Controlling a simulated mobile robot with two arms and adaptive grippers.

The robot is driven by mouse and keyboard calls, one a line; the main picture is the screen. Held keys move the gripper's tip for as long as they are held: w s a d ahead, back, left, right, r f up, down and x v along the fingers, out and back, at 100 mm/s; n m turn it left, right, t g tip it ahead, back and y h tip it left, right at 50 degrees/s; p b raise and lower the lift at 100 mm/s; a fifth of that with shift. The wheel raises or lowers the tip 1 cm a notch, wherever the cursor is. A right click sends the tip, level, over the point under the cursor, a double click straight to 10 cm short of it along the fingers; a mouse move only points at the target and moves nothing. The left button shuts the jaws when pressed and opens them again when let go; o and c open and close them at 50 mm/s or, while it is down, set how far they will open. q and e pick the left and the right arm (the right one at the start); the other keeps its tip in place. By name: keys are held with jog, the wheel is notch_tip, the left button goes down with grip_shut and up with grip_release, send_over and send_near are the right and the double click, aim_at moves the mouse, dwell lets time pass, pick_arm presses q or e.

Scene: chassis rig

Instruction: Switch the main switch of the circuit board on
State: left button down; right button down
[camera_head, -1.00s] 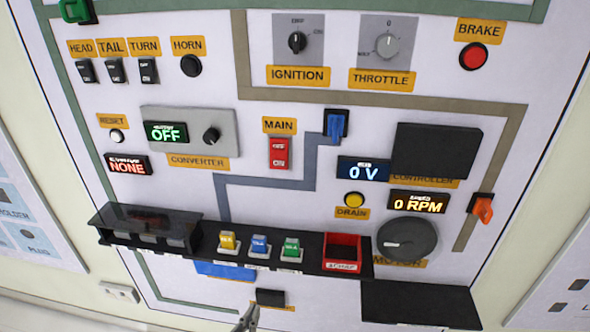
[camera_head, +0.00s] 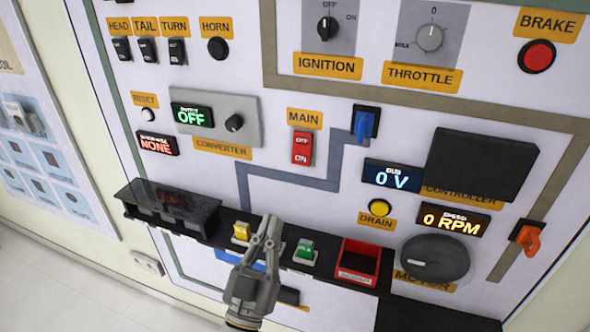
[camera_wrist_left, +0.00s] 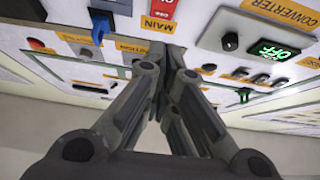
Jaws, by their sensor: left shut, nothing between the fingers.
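The main switch (camera_head: 301,149) is a red rocker marked OFF above and ON below, under the orange MAIN label (camera_head: 304,118) on the white circuit board (camera_head: 400,120). In the left wrist view the red switch (camera_wrist_left: 162,9) shows at the top edge, partly cut off. My left gripper (camera_head: 269,222) is shut and empty. In the head view it appears below and left of the switch, over the shelf of small coloured modules, apart from the switch. My right gripper is not in view.
A black shelf (camera_head: 228,238) with a yellow module (camera_head: 241,231), a green module (camera_head: 305,250) and a red bin (camera_head: 358,262) runs below the switch. A blue connector (camera_head: 365,123) is to its right. The converter (camera_head: 217,119) is to its left.

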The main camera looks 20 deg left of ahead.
pick_arm(q)
jog(key=p, duration=0.3)
send_near(301, 149)
notch_tip(301, 149, up, 4)
jog(key=shift+w+d+f+p, duration=0.1)
jog(key=shift+w+f+p, duration=0.1)
jog(key=shift+w, duration=0.75)
jog(key=shift+w+f+p, duration=0.2)
jog(key=shift+w, duration=0.8)
jog(key=w+f+t+b, duration=0.1)
jog(key=b, duration=0.3)
jog(key=shift+f+b, duration=0.1)
jog(key=shift+b, duration=0.3)
jog(key=shift+r+p, duration=0.3)
jog(key=shift+p, duration=0.05)
jog(key=shift+s, duration=0.15)
